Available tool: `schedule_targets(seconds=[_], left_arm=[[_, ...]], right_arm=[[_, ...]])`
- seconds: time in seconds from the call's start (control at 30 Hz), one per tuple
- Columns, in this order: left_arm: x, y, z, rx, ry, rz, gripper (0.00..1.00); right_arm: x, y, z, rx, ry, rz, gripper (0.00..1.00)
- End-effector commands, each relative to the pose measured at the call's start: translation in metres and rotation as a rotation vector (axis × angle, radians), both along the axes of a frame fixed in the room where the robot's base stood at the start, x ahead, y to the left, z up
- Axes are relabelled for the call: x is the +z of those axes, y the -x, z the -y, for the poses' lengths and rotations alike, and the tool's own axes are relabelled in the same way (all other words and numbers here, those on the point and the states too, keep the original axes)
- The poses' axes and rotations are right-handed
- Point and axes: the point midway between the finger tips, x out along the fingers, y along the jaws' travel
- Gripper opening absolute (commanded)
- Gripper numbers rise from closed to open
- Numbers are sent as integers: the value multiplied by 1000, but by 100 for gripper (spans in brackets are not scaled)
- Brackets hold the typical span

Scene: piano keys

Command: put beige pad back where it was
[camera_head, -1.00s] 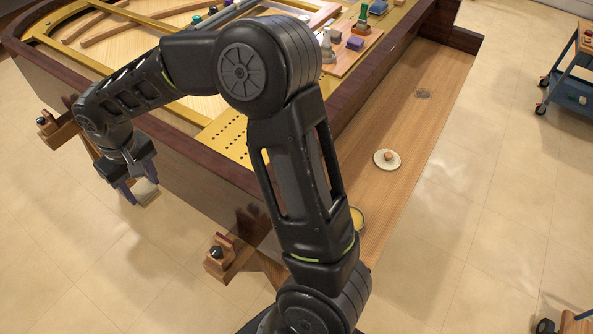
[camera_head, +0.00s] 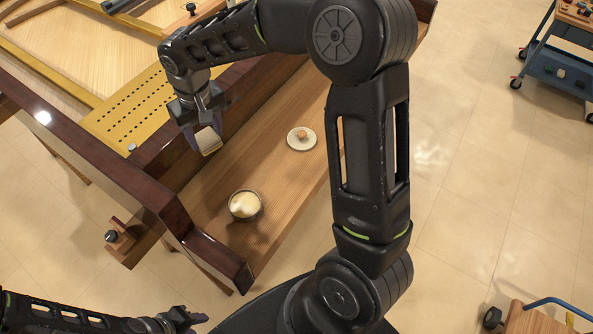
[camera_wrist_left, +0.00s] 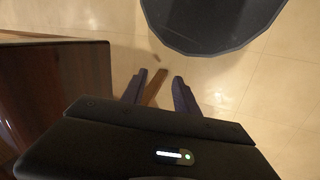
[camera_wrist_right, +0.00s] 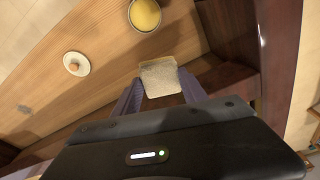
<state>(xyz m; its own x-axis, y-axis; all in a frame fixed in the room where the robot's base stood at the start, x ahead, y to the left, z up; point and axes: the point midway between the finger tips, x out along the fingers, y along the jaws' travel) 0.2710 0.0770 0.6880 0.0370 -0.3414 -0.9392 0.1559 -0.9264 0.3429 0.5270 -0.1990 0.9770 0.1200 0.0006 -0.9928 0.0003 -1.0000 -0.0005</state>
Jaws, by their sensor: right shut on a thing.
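The beige pad (camera_head: 208,141) is a small pale block held between the fingertips of my right gripper (camera_head: 203,128). In the right wrist view the pad (camera_wrist_right: 160,77) sits between the two purple-grey fingers (camera_wrist_right: 160,90). The pad is above the inner side of the wooden ledge; I cannot tell whether it touches anything. My left gripper (camera_head: 188,320) is low at the bottom edge of the head view.
A round bowl with yellow contents (camera_head: 244,204) and a pale disc with a wooden knob (camera_head: 302,138) stand on the wooden ledge (camera_head: 275,165). A dark glossy piano arm (camera_head: 120,180) borders the ledge at left. A blue cart (camera_head: 560,65) stands at upper right.

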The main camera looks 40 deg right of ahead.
Motion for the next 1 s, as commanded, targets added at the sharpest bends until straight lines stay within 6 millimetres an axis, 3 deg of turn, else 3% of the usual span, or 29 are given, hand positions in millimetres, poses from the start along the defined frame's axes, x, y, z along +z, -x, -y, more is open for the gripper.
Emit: schedule_targets(seconds=[0.33,0.57,0.77,1.0], left_arm=[[-2,0,1,-1,2,2,36],[-17,-1,1,-1,3,3,54],[-67,-3,1,-3,6,10,71],[-139,-6,3,-6,12,21,90]], right_arm=[[-2,0,0,0,0,1,12],[-15,0,11,-71,-1,-1,12],[-56,5,55,-376,-2,-8,12],[-111,23,127,-917,-2,-8,12]])
